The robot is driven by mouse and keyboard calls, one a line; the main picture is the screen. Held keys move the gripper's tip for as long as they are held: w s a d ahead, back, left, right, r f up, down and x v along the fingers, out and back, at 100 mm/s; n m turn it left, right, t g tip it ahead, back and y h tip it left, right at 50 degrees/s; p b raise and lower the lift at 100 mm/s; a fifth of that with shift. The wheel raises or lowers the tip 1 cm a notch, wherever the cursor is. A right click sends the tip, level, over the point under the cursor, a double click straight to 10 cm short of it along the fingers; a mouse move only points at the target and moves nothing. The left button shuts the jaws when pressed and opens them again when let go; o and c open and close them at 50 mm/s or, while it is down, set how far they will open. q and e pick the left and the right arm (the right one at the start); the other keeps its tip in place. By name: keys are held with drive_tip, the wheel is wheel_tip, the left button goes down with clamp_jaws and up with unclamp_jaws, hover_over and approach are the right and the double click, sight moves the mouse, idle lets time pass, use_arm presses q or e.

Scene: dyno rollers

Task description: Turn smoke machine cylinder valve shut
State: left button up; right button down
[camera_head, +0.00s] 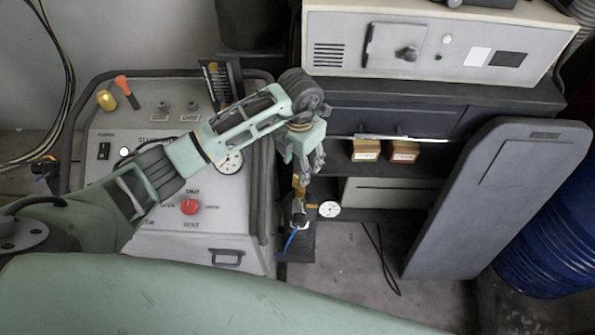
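The smoke machine (213,255) is the grey cabinet on the left, with a sloped control panel, a red knob (190,207) and a round gauge. A dark cylinder (300,245) stands at its right side, with brass fittings (299,187) on top, a small white gauge (329,209) and a blue hose. My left arm reaches across the panel, and my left gripper (306,165) points down just above the brass fittings. The valve handle is not clearly visible, and I cannot tell whether the fingers touch it. My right gripper is out of view.
A dark shelf unit (400,115) stands behind and right of the cylinder, with two small boxes (385,151) on a shelf and a white device (430,45) on top. A dark upright panel (495,195) and a blue drum (550,245) stand right. A black cable lies on the floor.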

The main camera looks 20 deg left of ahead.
use_arm(q)
wheel_tip(320, 180, down, 6)
drive_tip(key=shift+r+p, duration=0.1)
drive_tip(key=shift+p, duration=0.25)
drive_tip(key=shift+c, duration=0.6)
drive_tip(key=c, duration=0.9)
